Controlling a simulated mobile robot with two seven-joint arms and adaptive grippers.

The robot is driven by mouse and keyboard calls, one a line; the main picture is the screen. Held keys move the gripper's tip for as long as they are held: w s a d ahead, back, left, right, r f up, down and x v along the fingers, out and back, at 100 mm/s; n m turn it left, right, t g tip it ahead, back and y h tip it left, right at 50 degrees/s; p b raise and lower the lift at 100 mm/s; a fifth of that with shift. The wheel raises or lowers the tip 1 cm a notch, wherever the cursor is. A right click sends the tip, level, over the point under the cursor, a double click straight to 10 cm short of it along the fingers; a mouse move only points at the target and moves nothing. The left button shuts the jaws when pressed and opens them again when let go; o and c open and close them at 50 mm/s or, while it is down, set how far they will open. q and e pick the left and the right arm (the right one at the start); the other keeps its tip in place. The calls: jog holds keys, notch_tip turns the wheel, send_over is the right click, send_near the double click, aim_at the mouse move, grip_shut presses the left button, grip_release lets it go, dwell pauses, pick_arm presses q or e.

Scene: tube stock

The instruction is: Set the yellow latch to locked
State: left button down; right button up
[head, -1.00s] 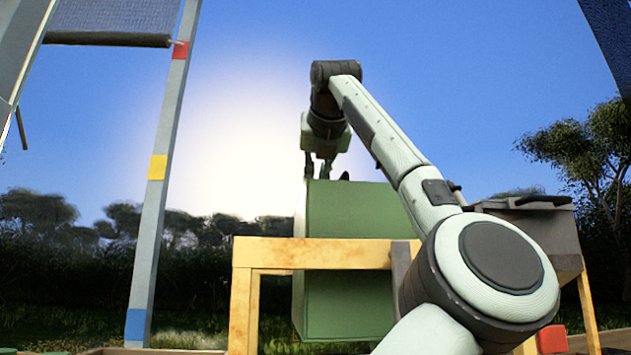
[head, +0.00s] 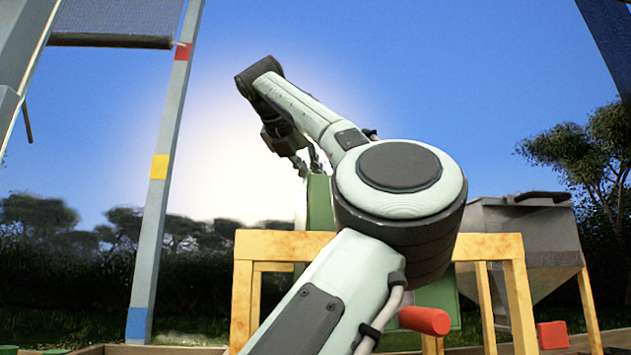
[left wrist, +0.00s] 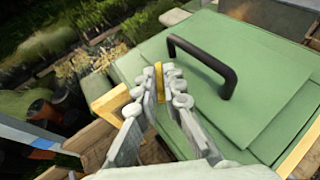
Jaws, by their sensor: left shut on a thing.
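The yellow latch (left wrist: 158,82) shows in the left wrist view as a narrow yellow strip at the edge of a green box (left wrist: 265,90). My left gripper (left wrist: 160,76) has its fingers around this strip and is shut on it. In the head view my left gripper (head: 309,169) is at the top of the green box (head: 319,205), and the latch cannot be made out there. The fingers cover part of the latch, so I cannot tell its setting. My right gripper is in neither view.
A black handle (left wrist: 206,62) rises from the box's lid beside the fingers. A yellow wooden frame (head: 492,246) stands in front of the box. A red cylinder (head: 425,320), a grey hopper (head: 530,232) and a banded post (head: 157,190) stand around.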

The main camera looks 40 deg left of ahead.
pick_arm(q)
jog(key=shift+s+a+r+m+t+h, duration=0.1)
jog(key=shift+m+t+h, duration=0.05)
jog(key=shift+m+h, duration=0.4)
jog(key=shift+a+m+t+h, duration=0.1)
jog(key=shift+m+t+h, duration=0.05)
jog(key=shift+m+h, duration=0.35)
jog(key=shift+m+h+p, duration=0.4)
jog(key=shift+m+h, duration=0.45)
jog(key=shift+h, duration=0.3)
jog(key=m+g+h+p, duration=0.1)
jog(key=m+h+p, duration=0.3)
jog(key=m+h, duration=0.1)
jog(key=shift+a+m+h, duration=0.15)
jog(key=shift+m+h, duration=0.25)
jog(key=shift+h, duration=0.3)
jog(key=shift+m+g+h+p, duration=0.3)
jog(key=shift+p, duration=0.05)
jog(key=shift+h, duration=0.3)
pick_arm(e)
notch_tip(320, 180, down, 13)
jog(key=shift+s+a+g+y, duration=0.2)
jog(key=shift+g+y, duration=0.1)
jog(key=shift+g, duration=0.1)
pick_arm(q)
jog(key=c, duration=1.6)
grip_release()
jog(key=shift+c, duration=0.2)
